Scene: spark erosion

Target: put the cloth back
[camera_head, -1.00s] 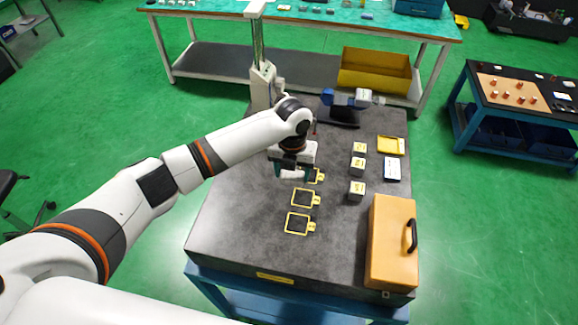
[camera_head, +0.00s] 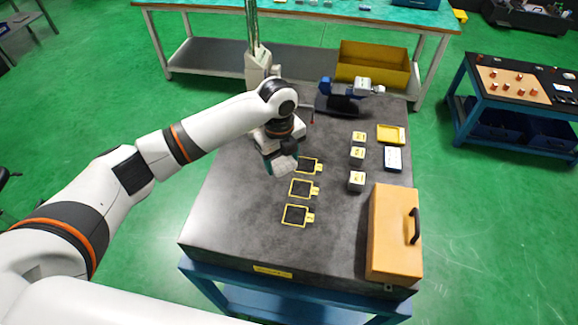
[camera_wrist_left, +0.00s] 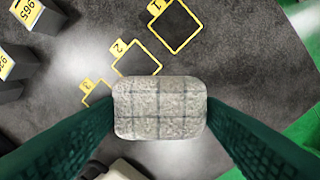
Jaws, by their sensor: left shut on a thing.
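The cloth (camera_wrist_left: 160,108) is a light grey pad with a darker checked grid, seen large in the left wrist view. My left gripper (camera_head: 281,157) is shut on it, with one green finger at each side. In the head view the cloth (camera_head: 285,166) shows as a pale patch below the gripper, just left of the yellow-framed squares. The fingers and hand hide part of it there. I cannot tell whether it touches the stone tabletop (camera_head: 240,215). My right gripper is not in view.
Three yellow-framed squares, including the front one (camera_head: 297,215), mark the tabletop. Several white blocks (camera_head: 356,181), a yellow tray (camera_head: 391,134), a white card (camera_head: 393,159) and an orange case (camera_head: 394,235) stand to the right. A blue device (camera_head: 345,92) stands behind. The front left is bare.

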